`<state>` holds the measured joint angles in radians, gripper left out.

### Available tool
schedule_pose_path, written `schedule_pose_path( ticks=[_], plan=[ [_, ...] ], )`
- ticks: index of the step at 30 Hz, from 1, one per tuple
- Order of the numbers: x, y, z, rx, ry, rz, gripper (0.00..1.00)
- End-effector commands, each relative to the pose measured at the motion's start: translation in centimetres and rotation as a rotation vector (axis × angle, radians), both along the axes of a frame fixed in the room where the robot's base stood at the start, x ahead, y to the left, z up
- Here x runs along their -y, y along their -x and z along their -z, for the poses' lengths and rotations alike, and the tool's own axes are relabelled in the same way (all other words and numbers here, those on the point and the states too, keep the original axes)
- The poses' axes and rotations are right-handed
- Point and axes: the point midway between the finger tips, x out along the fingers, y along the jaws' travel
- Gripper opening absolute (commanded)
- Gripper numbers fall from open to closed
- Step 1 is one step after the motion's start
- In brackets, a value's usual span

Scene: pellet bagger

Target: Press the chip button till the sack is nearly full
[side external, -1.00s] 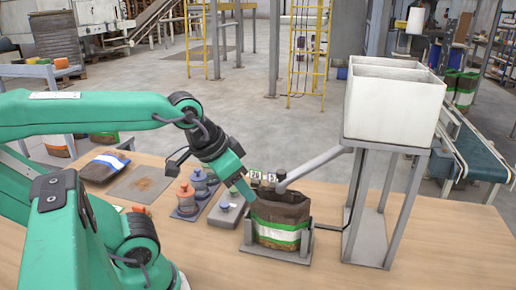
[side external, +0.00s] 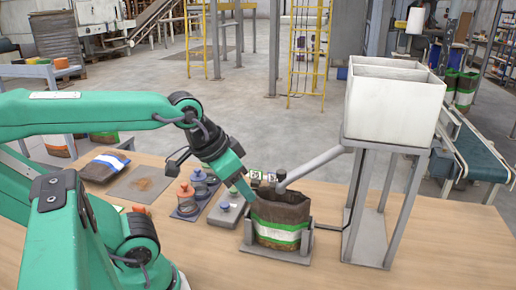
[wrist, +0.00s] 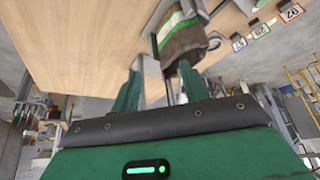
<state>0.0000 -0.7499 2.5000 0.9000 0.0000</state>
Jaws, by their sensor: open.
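The sack (side external: 281,211), dark brown with a green and white band, stands upright in a grey cradle (side external: 272,254) under the end of a slanted grey pipe (side external: 316,166). It also shows in the wrist view (wrist: 184,45). Its fill level cannot be made out. A grey box with a small bluish button (side external: 224,207) lies left of the sack; I cannot tell whether this is the chip button. My gripper (side external: 247,191) points down beside the sack's upper left in the side view. In the wrist view its fingers (wrist: 159,72) are apart with nothing held between them.
A white two-part hopper (side external: 392,105) stands on a grey frame at the right. Orange-topped jars (side external: 186,197) and a flat brown-stained plate (side external: 143,184) lie left of the button box. Small numbered cards (side external: 263,176) stand behind the sack. The table's front is clear.

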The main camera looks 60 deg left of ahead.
Motion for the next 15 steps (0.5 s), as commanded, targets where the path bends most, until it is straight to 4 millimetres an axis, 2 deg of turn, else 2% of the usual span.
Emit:
schedule_pose_path(
  ticks=[10,11,15],
  plan=[
    [0.0,0.0,0.0,0.0,0.0,0.0,0.45],
    [0.0,0.0,0.0,0.0,0.0,0.0,0.41],
    [-0.09,-0.07,-0.02,-0.003,-0.003,0.002,0.14]
  ],
)
